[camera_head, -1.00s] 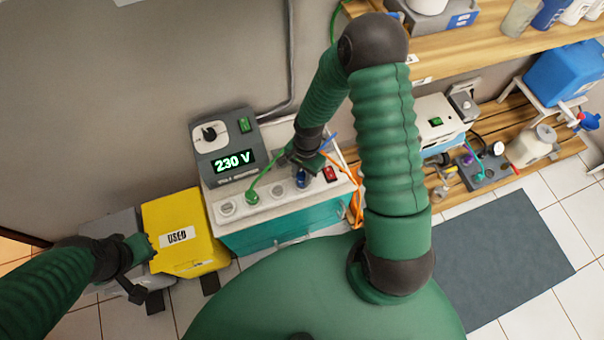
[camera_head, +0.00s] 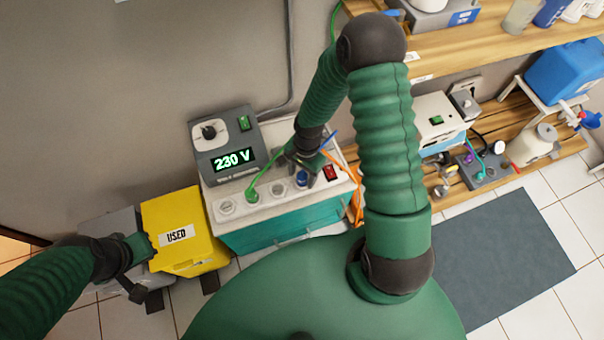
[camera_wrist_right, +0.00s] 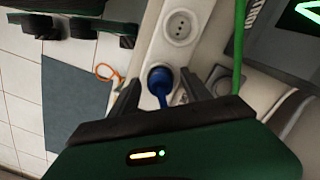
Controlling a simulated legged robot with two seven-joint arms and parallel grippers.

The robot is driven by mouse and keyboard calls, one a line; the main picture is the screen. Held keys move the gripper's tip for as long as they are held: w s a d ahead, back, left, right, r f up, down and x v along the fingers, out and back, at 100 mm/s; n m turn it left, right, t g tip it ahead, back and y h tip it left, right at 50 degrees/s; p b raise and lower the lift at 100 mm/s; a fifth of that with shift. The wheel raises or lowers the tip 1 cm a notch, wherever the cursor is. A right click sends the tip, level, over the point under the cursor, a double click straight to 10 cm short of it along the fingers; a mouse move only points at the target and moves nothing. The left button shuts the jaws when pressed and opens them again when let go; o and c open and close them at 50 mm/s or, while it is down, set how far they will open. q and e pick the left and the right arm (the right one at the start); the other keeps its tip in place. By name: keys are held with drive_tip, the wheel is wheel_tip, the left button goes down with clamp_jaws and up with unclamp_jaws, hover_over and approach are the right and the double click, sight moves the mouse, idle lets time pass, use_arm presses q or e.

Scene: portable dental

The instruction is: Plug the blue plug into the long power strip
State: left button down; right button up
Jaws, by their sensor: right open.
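The long power strip (camera_head: 240,206) is a pale bar along the front of the teal-fronted unit, with round sockets and a red switch. The blue plug (camera_head: 301,179) is at the socket position nearest the switch and looks seated there. It also shows in the right wrist view (camera_wrist_right: 159,77), with its blue cable running toward my gripper. My right gripper (camera_head: 304,168) is open, with its fingers apart on either side of the plug and its cable (camera_wrist_right: 161,93). My left gripper (camera_head: 137,270) is by the yellow bin, and its jaw opening is unclear.
A green plug (camera_head: 252,196) with a green cable sits in another socket. An empty socket (camera_wrist_right: 180,26) lies beside the blue plug. The 230 V box (camera_head: 224,146) stands behind the strip. An orange cable (camera_head: 345,170) hangs at the right. A yellow bin (camera_head: 185,254) stands at left.

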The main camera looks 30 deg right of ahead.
wheel_tip(320, 180, up, 17)
drive_tip(key=d+p, duration=0.2)
drive_tip(key=p, duration=0.4)
drive_tip(key=s+a+r+n+t+h, duration=0.1)
drive_tip(key=s+a+r+n+t, duration=0.2)
drive_tip(key=n, duration=0.4)
drive_tip(key=s+a+r+n, duration=0.2)
drive_tip(key=a+r+n, duration=0.25)
drive_tip(key=n, duration=0.25)
drive_tip(key=w+p+v, duration=0.3)
drive_tip(key=p+v, duration=1)
drive_tip(key=shift+w+d+r, duration=0.3)
drive_tip(key=shift+r, duration=0.25)
drive_tip(key=shift+d, duration=0.1)
